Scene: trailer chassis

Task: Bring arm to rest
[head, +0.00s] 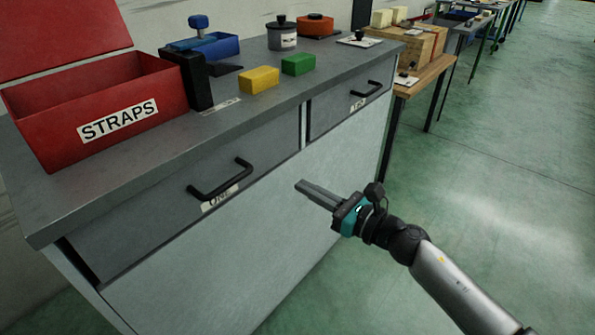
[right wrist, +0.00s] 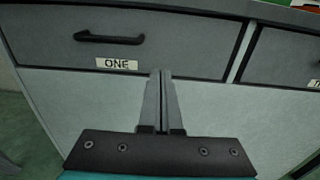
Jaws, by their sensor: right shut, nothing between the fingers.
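My right gripper (head: 318,194) comes in from the lower right in the head view. Its fingers are shut together with nothing between them. It is in front of the grey cabinet (head: 255,265), below the drawer fronts. In the right wrist view the shut fingers (right wrist: 160,100) point at the pale panel under the drawer labelled ONE (right wrist: 45,42). The fingers appear apart from the drawer's black handle (right wrist: 108,38). My left gripper is not in view.
On the cabinet top are a red STRAPS bin (head: 60,115), a yellow block (head: 259,80), a green block (head: 298,64) and a grey canister (head: 282,36). A wooden table (head: 430,72) stands beyond the cabinet. The green floor (head: 500,170) at right is clear.

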